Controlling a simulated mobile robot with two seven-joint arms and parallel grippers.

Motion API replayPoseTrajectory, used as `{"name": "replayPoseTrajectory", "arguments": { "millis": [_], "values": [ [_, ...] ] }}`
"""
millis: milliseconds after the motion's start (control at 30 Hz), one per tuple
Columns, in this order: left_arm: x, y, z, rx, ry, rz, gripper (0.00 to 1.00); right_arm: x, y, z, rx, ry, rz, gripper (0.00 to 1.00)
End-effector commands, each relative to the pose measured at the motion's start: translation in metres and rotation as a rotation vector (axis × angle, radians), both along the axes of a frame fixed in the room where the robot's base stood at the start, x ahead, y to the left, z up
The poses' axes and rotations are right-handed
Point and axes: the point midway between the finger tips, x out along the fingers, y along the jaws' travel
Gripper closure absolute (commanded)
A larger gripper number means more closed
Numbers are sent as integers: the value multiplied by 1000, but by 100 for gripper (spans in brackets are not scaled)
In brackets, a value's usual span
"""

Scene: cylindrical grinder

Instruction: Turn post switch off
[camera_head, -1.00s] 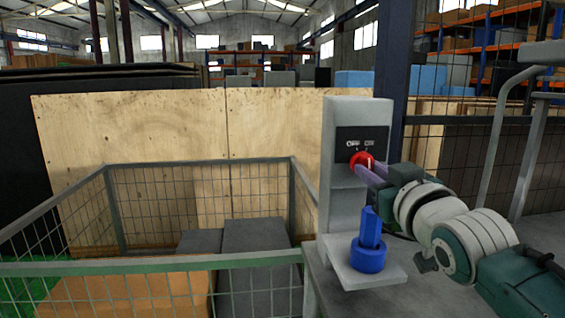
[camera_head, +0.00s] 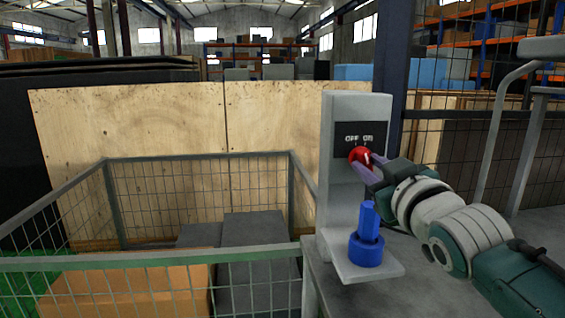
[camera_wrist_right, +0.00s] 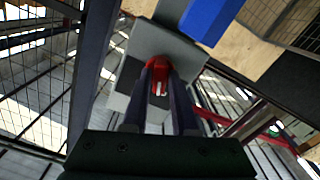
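The post switch is a red round knob (camera_head: 359,156) on a black plate (camera_head: 345,139) marked OFF at left and ON at right, on a grey post (camera_head: 340,195). Its pale mark sits on the knob's right side, toward ON. My right gripper (camera_head: 372,172) reaches it from the right, fingertips at the knob. In the right wrist view the fingers (camera_wrist_right: 160,90) lie on either side of the red knob (camera_wrist_right: 154,70). Whether they press on it is unclear. My left gripper is not in view.
A blue cylindrical part with a wider base (camera_head: 367,250) stands on the post's foot, just below my right gripper. A wire-mesh cage (camera_head: 150,262) with boxes is at left. Plywood panels (camera_head: 130,130) stand behind. A mesh fence (camera_head: 470,150) is at right.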

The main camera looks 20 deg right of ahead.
Motion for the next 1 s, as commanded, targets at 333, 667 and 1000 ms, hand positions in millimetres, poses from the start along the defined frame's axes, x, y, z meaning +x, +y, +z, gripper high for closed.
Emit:
{"name": "replayPoseTrajectory", "arguments": {
  "millis": [333,667,1000],
  "values": [
    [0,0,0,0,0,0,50,0,0,0,3,-1,0,50],
    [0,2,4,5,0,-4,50,-25,6,0,3,1,1,50],
    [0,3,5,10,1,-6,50,-83,20,-1,3,1,0,50]
  ]
}}
